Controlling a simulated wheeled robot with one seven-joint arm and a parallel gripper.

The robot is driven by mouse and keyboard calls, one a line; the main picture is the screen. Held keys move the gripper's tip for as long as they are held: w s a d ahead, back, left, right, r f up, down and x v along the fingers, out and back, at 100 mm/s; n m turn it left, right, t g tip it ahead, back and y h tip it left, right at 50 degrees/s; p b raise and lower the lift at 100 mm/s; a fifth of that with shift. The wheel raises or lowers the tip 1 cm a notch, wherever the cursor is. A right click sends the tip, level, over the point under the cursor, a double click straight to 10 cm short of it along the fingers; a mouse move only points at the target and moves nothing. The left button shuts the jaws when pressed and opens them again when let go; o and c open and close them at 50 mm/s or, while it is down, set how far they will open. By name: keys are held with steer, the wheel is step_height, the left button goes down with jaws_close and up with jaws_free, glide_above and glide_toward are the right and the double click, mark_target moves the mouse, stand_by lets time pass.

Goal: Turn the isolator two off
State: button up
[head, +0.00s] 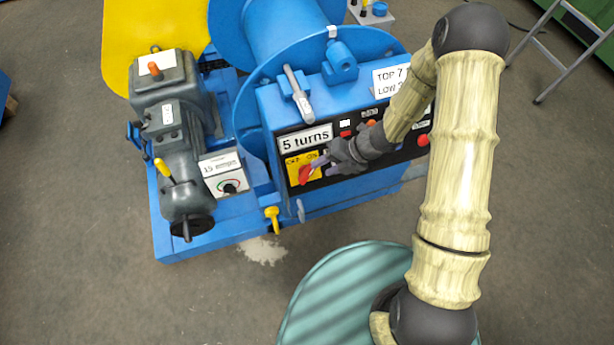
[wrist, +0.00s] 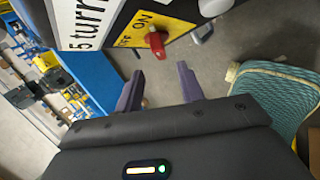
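The isolator is a red handle on a yellow plate marked OFF and ON, low on the black panel of the blue machine. The red handle (head: 305,175) shows in the head view at the left of my gripper (head: 318,165). In the wrist view the red handle (wrist: 156,42) sticks out from the yellow plate (wrist: 176,27), top centre. My gripper (wrist: 160,82) has its two purple fingers apart with nothing between them. The handle lies beyond the fingertips, and I see no contact. Whether the handle points at OFF or ON is hard to tell.
A "5 turns" sign (head: 305,138) sits above the plate. A red button (head: 423,140) is at the panel's right. A grey motor (head: 180,130), a dial box (head: 228,182) and a yellow-handled lever (head: 272,218) stand left.

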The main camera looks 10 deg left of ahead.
mark_target(309, 175)
steer(key=x, duration=0.8)
steer(key=shift+a+f+b, duration=0.2)
steer(key=shift+f+b, duration=0.05)
steer(key=shift+b, duration=0.15)
jaws_close()
